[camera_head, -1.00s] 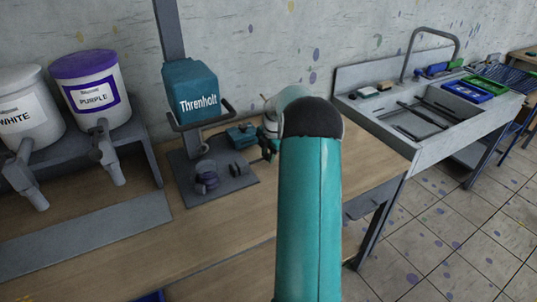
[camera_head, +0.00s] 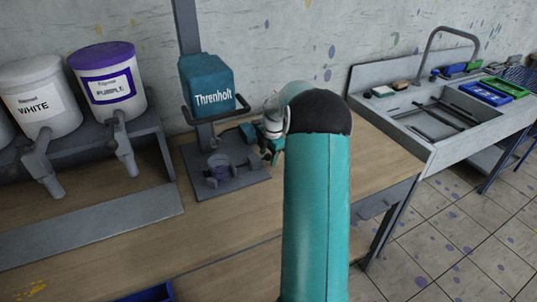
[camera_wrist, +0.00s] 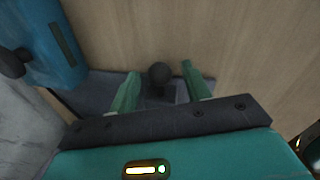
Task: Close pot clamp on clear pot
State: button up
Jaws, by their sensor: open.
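Dark grey clamp parts sit around and to the right of the pot; how far the clamp is shut cannot be told. My gripper (camera_head: 272,152) is just right of the clamp, partly hidden by my arm. In the wrist view its green fingers are open, with a dark round knob (camera_wrist: 160,73) showing between the fingertips. Whether the fingers touch the knob is unclear. The pot itself cannot be made out in the wrist view.
White (camera_head: 40,98) and purple-lidded (camera_head: 108,82) paint tubs with taps stand on a grey rack at left. A metal sink (camera_head: 405,118) is at right. The wooden table (camera_head: 215,232) is clear in front of the base plate.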

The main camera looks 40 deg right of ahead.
notch_tip(320, 180, up, 14)
jog(key=s, duration=0.2)
jog(key=shift+s+a+f, duration=0.15)
jog(key=shift+s+f, duration=0.05)
jog(key=shift+s, duration=0.15)
dwell(0.4)
